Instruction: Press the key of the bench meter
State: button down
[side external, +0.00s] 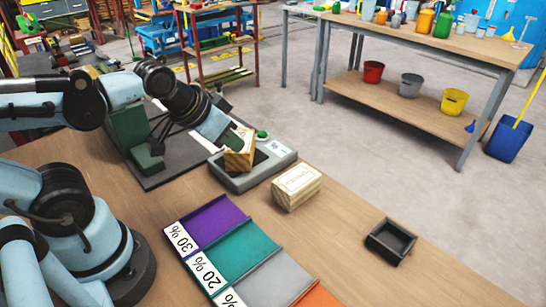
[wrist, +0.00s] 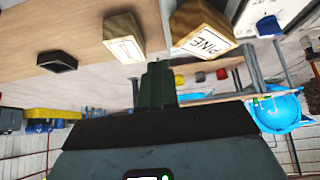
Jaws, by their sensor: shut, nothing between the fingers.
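The bench meter (side external: 228,182) is a grey box with a dark plate on top, standing on the wooden table. A wooden block (side external: 238,160) sits on its plate; in the wrist view this block (wrist: 200,30) reads "PINE". A round green key (side external: 262,134) shows at the meter's far edge, beside a small pale label. My gripper (side external: 240,138) is over the meter, close behind the block; whether it touches the block cannot be told. Its dark green fingers (wrist: 157,72) are shut with nothing between them. The key is not clearly visible in the wrist view.
A second, paler labelled block (side external: 297,187) lies right of the meter. A small black tray (side external: 390,241) stands farther right. Coloured percentage panels (side external: 235,248) lie at the front. A dark green apparatus (side external: 130,128) stands left of the meter. Bare table lies between block and tray.

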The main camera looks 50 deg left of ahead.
aim_at(259, 135)
dwell(0.5)
jog(key=w+a+n, duration=0.1)
jog(key=w, duration=0.1)
jog(key=w+a+r+n, duration=0.1)
jog(key=w+n, duration=0.1)
jog(key=w, duration=0.1)
jog(key=w+a+r+n, duration=0.1)
jog(key=w+a+n, duration=0.1)
jog(key=shift+w+r+t+y, duration=0.15)
jog(key=shift+w+t+y, duration=0.15)
jog(key=shift+t, duration=0.1)
jog(key=w+a+n+t+y, duration=0.1)
jog(key=w+a+n, duration=0.5)
jog(key=w+a, duration=0.1)
jog(key=shift+w+a+f, duration=0.15)
jog(key=shift+w+f, duration=0.2)
jog(key=shift+w, duration=0.3)
jog(key=shift+f, duration=0.1)
jog(key=shift+f, duration=4.3)
jog(key=shift+f, duration=0.1)
jog(key=shift+f, duration=0.35)
